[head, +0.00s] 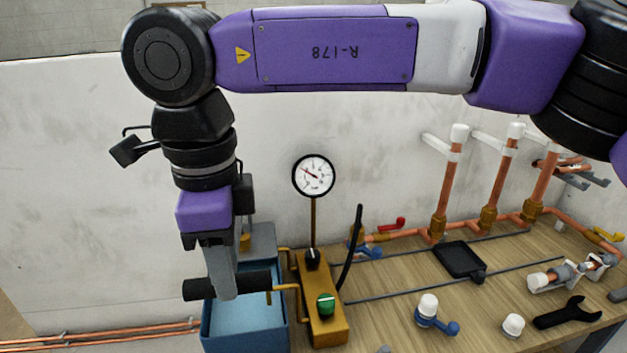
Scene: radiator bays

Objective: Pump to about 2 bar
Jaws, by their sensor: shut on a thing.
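The test pump has a brass-coloured body (332,325) with a green knob (325,304) and a smaller black knob (312,258) on top. A round white gauge (314,175) stands above it on a thin stem. Its needle points to the upper left; the numbers are too small to read. My gripper (224,288) is shut on the black pump handle (258,281), which lies level in the picture over the blue water tank (211,333). A brass rod runs between the handle's side and the pump body. The fingers hide the handle's middle.
A black hose (350,250) rises beside the pump. Copper risers (443,200) with white caps stand along the wall at right. A red valve lever (391,224), black tray (460,260), blue-handled valve (436,320) and black wrench (567,314) are on the wooden bench (400,297).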

